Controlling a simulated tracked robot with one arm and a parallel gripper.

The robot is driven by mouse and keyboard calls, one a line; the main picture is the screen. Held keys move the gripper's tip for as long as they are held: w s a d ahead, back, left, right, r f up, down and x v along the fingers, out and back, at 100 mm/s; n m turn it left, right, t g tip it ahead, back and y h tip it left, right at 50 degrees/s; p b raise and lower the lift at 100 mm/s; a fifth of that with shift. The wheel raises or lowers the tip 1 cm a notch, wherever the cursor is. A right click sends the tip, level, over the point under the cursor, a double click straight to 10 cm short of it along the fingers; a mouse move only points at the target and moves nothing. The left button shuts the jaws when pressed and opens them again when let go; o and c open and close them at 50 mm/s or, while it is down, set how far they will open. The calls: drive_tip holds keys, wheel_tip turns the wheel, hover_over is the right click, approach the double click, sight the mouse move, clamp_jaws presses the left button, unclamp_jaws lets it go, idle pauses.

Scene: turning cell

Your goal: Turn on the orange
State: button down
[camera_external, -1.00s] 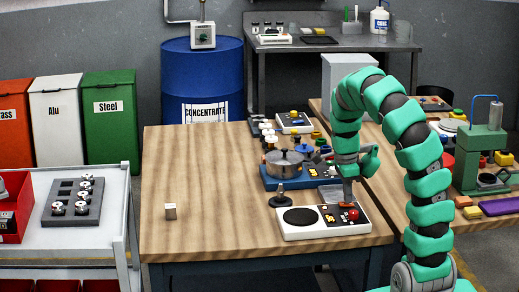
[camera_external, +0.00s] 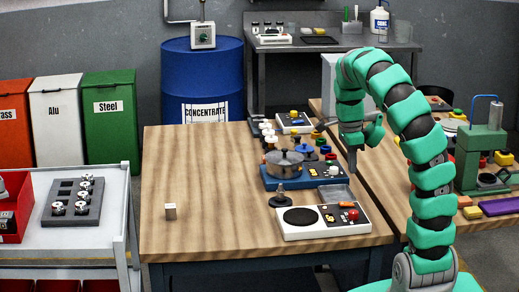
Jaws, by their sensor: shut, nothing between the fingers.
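A white device (camera_external: 296,234) with a round black plate (camera_external: 300,216) stands at the front right of the wooden table. Its right side carries a red knob (camera_external: 352,214) and a small dark panel with orange-yellow marks (camera_external: 328,217). Which part is the orange control, and whether it is on, I cannot tell at this size. My gripper (camera_external: 352,170) points down, shut and empty, above and behind the red knob, apart from the device.
A blue unit (camera_external: 274,182) with a steel pot (camera_external: 284,163) stands just behind the white device. Several coloured knobs and another white device (camera_external: 294,122) stand farther back.

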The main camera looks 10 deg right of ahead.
drive_tip(key=shift+d+r, duration=0.15)
drive_tip(key=shift+r, duration=1.05)
drive_tip(key=shift+d+r, duration=0.1)
drive_tip(key=shift+r, duration=1.05)
